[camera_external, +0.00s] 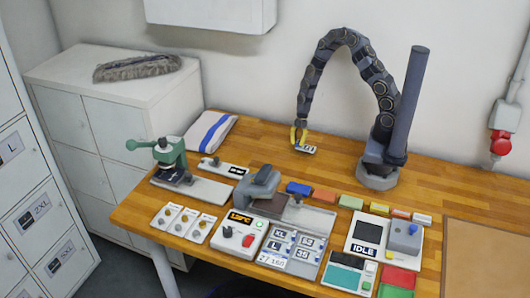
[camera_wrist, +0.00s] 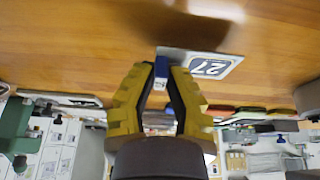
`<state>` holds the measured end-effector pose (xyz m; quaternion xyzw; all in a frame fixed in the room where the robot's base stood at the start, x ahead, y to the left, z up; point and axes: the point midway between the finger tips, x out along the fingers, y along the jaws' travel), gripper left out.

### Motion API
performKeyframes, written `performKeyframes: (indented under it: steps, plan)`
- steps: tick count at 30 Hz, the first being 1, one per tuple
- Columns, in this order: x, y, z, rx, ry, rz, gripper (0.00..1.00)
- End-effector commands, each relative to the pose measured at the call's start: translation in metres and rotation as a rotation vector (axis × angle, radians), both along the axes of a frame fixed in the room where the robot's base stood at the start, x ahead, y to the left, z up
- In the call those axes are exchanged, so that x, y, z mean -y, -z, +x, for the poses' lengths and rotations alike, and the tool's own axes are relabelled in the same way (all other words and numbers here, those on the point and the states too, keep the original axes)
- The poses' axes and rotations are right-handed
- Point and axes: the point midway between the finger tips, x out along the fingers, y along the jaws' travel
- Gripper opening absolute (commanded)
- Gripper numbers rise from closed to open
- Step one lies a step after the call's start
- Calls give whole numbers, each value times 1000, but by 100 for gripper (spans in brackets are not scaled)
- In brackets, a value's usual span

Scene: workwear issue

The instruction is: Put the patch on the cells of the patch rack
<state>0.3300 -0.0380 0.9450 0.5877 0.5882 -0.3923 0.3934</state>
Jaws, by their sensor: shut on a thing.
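The patch (camera_external: 308,150) is a small pale plate with a dark blue panel, near the back of the table. In the wrist view the patch (camera_wrist: 228,66) shows the number 27, upside down. My gripper (camera_external: 300,143) is shut on it. In the wrist view the yellow fingers of my gripper (camera_wrist: 161,72) close on a small blue part at the plate's edge. The patch looks slightly off the table, with a shadow beyond it. A grey panel with labelled cells, seemingly the patch rack (camera_external: 296,248), lies at the front middle; some cells show XL, L and 35.
A heat-press-like device (camera_external: 262,190), a control box (camera_external: 238,233) and a green press (camera_external: 170,158) stand left of the panel. Coloured blocks (camera_external: 325,195) line the middle. A box marked IDLE (camera_external: 370,255) sits right. Folded cloth (camera_external: 208,133) lies back left. The back middle wood is clear.

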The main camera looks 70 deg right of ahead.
Motion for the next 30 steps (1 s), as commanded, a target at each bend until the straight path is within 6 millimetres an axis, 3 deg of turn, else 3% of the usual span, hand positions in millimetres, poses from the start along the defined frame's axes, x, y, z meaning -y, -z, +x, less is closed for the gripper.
performKeyframes:
  steps: [10, 20, 26, 30]
  plan:
    - [0, -61, 0, 4, -1, -1, 0]
    - [0, -80, 1, 0, 23, 0, 0]
    - [-1, -103, 18, 6, 243, 0, 0]
    - [-4, -131, 35, 7, 491, 0, 0]
